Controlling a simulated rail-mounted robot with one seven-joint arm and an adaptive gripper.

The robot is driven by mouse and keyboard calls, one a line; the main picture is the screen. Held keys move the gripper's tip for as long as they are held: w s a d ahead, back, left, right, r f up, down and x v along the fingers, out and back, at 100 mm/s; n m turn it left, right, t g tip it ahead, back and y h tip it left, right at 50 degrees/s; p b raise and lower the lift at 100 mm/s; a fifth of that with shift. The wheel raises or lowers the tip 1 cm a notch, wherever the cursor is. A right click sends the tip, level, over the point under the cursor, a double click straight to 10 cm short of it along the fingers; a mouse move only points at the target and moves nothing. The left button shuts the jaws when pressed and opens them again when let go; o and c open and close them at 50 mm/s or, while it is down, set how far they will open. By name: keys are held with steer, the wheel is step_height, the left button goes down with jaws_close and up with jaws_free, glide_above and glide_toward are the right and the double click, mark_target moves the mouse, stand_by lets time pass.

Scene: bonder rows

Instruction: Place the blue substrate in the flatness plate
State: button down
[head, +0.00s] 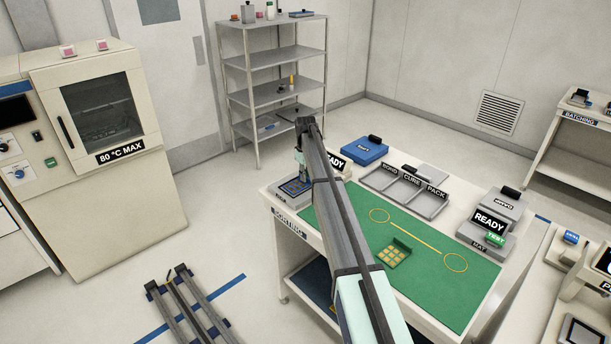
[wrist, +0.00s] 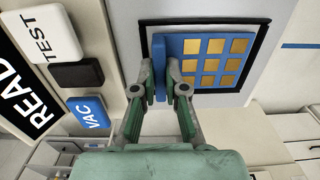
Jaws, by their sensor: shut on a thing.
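The blue substrate (wrist: 208,62) is a flat blue piece with a grid of gold pads and a raised blue tab. In the wrist view my gripper (wrist: 161,94) is shut on that tab. The substrate lies over the black-bordered square of the flatness plate (wrist: 262,35), within its outline; I cannot tell if it rests on the surface. In the head view the substrate (head: 295,186) shows at the plate station (head: 283,203) on the table's left end.
A green substrate with gold pads (head: 394,254) lies on the green mat (head: 450,287). A grey divided tray (head: 430,207) and a blue box (head: 364,151) stand at the back. In the wrist view, TEST (wrist: 50,32) and VAC (wrist: 88,114) buttons sit left of the plate.

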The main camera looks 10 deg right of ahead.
steer(key=shift+f, duration=0.15)
steer(key=c, duration=1.2)
jaws_free()
step_height(320, 180, up, 12)
steer(key=b, duration=0.3)
steer(key=shift+r, duration=0.2)
